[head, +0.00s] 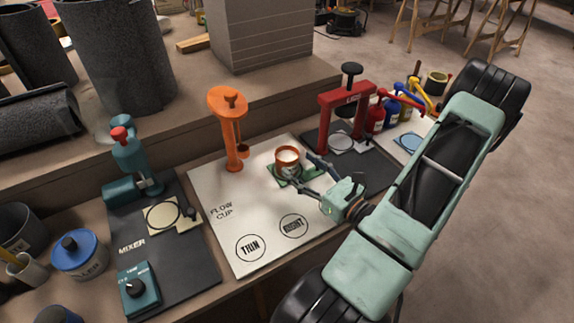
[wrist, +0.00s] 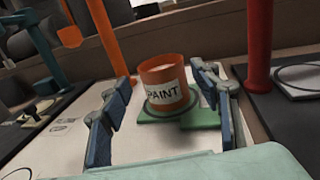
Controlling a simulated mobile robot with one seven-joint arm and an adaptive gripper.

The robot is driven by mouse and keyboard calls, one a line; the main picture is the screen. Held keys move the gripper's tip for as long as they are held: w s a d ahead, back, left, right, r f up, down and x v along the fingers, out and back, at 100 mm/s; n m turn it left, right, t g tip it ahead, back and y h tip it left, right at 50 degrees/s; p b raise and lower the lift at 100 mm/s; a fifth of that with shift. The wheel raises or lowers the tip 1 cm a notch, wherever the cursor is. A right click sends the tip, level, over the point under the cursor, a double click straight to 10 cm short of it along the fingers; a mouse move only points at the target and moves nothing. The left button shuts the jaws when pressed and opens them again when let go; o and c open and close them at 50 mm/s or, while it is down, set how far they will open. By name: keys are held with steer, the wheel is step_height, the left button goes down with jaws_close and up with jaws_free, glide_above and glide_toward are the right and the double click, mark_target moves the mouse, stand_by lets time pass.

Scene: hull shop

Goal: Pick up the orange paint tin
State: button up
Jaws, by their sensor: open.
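The orange paint tin (head: 288,158) stands upright on a green pad on the white flow cup board. In the wrist view the tin (wrist: 163,84) has a white label reading PAINT and an open top with pale contents. My gripper (head: 303,173) reaches in from the right with its fingers at the tin. In the wrist view my gripper (wrist: 163,100) is open, with one finger to the left and one to the right of the tin. Gaps show between the fingers and the tin, so neither clearly touches it.
An orange flow cup stand (head: 232,135) rises left of the tin. A red press (head: 343,115) stands close behind on the right. A teal mixer (head: 131,160) is at the left. The front of the white board (head: 225,235) is clear.

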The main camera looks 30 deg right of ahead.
mark_target(280, 151)
steer(key=shift+w+a+f+b, duration=0.15)
steer(key=shift+w+b, duration=0.1)
steer(key=shift+w, duration=0.8)
steer(key=shift+w+a+f+b, duration=0.1)
steer(key=shift+w+b, duration=0.15)
steer(key=shift+w, duration=0.75)
steer(key=shift+w+a+f+b, duration=0.15)
steer(key=shift+w+b, duration=0.1)
steer(key=shift+w, duration=0.8)
steer(key=shift+c, duration=0.6)
steer(key=c, duration=1.2)
